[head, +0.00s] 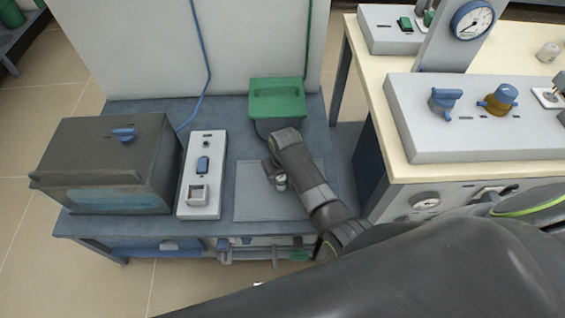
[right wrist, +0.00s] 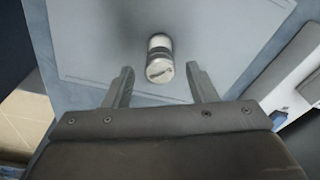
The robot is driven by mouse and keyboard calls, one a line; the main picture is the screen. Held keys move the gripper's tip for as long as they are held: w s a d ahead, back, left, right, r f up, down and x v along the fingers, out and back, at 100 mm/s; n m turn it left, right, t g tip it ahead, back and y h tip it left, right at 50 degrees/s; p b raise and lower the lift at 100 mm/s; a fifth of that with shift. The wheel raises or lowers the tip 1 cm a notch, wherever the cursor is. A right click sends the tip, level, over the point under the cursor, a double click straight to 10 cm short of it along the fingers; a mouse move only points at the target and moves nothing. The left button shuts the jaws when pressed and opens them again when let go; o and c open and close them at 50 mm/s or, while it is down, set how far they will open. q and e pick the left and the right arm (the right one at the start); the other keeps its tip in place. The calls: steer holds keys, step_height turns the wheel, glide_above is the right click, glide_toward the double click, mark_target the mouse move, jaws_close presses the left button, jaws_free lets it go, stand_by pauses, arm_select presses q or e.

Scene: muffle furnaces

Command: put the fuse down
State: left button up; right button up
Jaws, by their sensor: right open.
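In the right wrist view the fuse (right wrist: 159,58) is on a flat grey pad (right wrist: 100,35), one end facing the camera. It lies just beyond and between the two fingertips, with a gap on each side. In the head view the fuse (head: 280,183) shows small beside my right gripper (head: 274,174), low over the same pad (head: 270,207). My right gripper is open and empty. My left gripper is not in view.
Left of the pad are a grey switch box (head: 200,175) and a dark furnace (head: 108,165). A green box (head: 277,100) stands behind it. To the right, a cream bench (head: 385,125) carries a panel with blue knobs (head: 445,100). The pad's left half is bare.

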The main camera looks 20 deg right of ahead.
mark_target(283, 181)
arm_select(q)
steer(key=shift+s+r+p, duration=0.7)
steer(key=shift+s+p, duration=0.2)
steer(key=shift+p, duration=0.25)
arm_select(e)
step_height(283, 181, up, 10)
steer(key=s, duration=0.1)
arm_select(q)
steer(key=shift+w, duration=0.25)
arm_select(e)
steer(key=shift+s+d, duration=0.1)
steer(key=shift+f, duration=0.1)
